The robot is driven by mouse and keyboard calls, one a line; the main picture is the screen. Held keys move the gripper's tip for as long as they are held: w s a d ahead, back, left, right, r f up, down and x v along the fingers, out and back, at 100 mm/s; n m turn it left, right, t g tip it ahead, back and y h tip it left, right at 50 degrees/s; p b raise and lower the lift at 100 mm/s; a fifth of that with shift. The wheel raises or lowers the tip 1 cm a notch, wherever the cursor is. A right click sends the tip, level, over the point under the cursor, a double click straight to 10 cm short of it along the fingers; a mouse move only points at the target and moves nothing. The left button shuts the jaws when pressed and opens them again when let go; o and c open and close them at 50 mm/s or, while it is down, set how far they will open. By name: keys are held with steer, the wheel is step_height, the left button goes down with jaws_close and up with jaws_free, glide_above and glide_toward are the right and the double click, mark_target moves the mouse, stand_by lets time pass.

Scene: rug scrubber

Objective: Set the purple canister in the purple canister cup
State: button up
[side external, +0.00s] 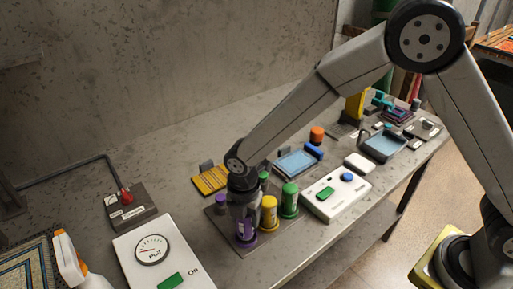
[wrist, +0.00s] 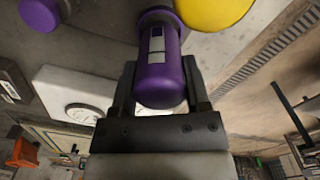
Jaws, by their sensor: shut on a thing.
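The purple canister (wrist: 160,75) has a rounded end and a pale label, and sits between the two fingers of my gripper (wrist: 158,92). My gripper is shut on it. In the side view, purple shows at the canister's lower part (side external: 245,237), below my gripper (side external: 243,212), over the dark rack plate (side external: 222,238). A purple rim (wrist: 155,13) shows at the canister's far end in the wrist view; I cannot tell whether it is the cup or how deep the canister sits. A shorter purple piece (side external: 221,203) stands on the plate behind, also in the wrist view (wrist: 38,14).
A yellow canister (side external: 269,213) stands close beside my gripper, with a green canister (side external: 289,199) to its right. A white panel with a gauge (side external: 152,248) lies at front left. A white box with green and blue buttons (side external: 335,193) lies to the right.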

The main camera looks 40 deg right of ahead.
steer(key=shift+f, duration=0.65)
stand_by(0.9)
steer(key=o, duration=1.3)
steer(key=shift+c, duration=0.2)
steer(key=shift+r, duration=0.15)
steer(key=shift+r, duration=3.8)
